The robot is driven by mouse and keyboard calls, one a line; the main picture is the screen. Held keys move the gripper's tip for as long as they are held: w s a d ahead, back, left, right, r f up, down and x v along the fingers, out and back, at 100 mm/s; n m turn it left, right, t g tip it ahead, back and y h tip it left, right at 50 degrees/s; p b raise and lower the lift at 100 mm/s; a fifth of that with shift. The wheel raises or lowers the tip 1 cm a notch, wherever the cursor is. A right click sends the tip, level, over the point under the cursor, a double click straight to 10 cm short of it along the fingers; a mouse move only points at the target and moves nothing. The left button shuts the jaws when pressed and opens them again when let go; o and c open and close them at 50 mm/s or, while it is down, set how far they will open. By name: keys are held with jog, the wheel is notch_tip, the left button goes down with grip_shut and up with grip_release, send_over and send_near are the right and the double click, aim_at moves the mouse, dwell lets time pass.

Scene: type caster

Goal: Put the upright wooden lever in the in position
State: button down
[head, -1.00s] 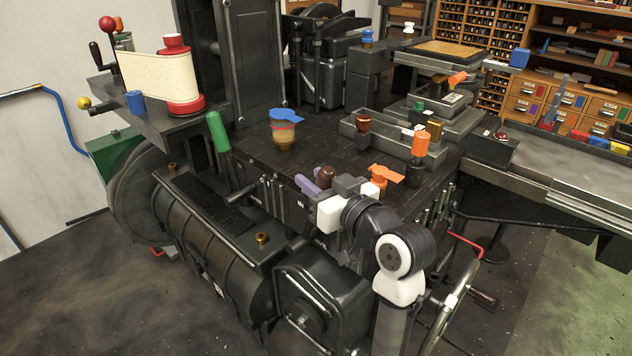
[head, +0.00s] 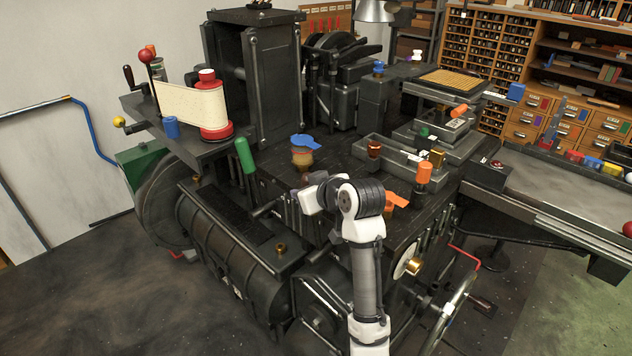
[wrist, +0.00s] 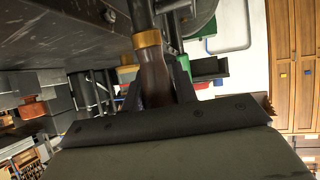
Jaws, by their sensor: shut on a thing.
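The wooden lever (wrist: 152,72) has a dark brown handle with a brass collar and a grey metal shaft. In the wrist view it stands between the dark fingers of my gripper (wrist: 157,92), which is shut on the handle. In the head view my gripper (head: 306,198) is at the front edge of the black machine. Only a small brown tip of the lever (head: 306,179) shows there. My white gripper and arm hide the rest of it.
An orange lever (head: 395,200) is right of my gripper, close to my arm. A green handle (head: 245,155) stands to the left. A blue-topped brass pot (head: 303,150) is on the machine top behind. A brass knob (head: 414,267) and handwheel (head: 455,300) are at lower right.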

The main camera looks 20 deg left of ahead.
jog(key=shift+w+a+f+g+h+p, duration=0.2)
jog(key=shift+a+h+p, duration=0.15)
jog(key=shift+a+p, duration=0.15)
jog(key=shift+w+a+f+g+h+p, duration=0.1)
jog(key=shift+w+a+f+h+p, duration=0.05)
jog(key=shift+a+h+p, duration=0.3)
jog(key=c, duration=1.1)
grip_release()
jog(key=shift+a+f, duration=0.1)
jog(key=shift+a, duration=0.1)
jog(key=shift+d, duration=0.1)
jog(key=b+v, duration=0.2)
jog(key=v, duration=1.2)
jog(key=shift+f, duration=0.15)
